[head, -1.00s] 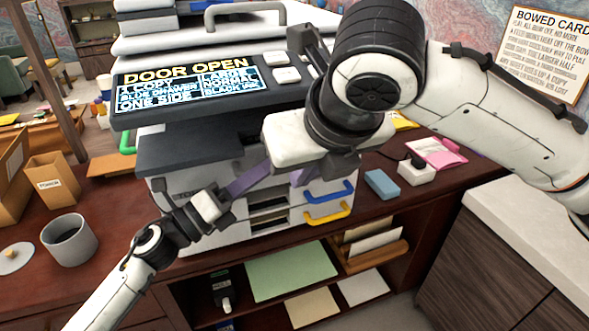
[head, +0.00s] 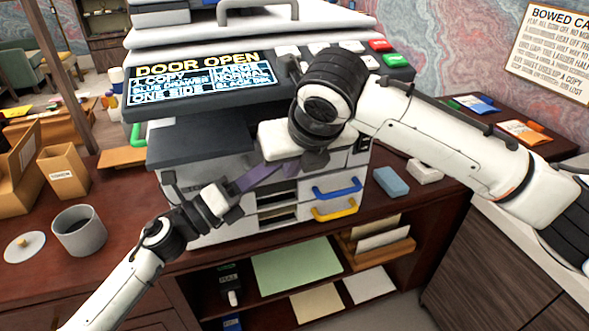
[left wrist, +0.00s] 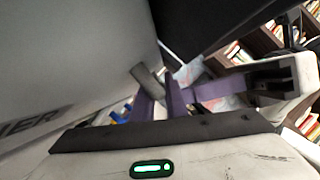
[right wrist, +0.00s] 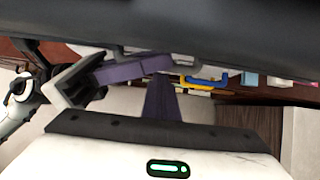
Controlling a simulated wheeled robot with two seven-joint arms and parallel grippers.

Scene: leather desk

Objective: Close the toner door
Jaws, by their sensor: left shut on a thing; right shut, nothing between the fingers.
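The copier (head: 190,72) reads DOOR OPEN on its display. A large pale grey panel with the letters NER (left wrist: 32,130), apparently the toner door, fills the left of the left wrist view. My left gripper (head: 250,180) is at the copier's front, its purple fingers closed on a small grey tab (left wrist: 148,82), seemingly the door's handle. How the tab joins the panel is hidden. My right gripper (head: 290,165) is shut and empty just right of the left one, under the dark ledge (head: 200,140). The two grippers' fingertips are very close; I cannot tell whether they touch.
Blue (head: 337,187) and yellow (head: 335,209) handles are on the copier's lower front. A grey mug (head: 80,232) and lid (head: 24,247) stand on the desk at left, near a brown box (head: 62,172). A blue block (head: 391,181) lies right of the copier.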

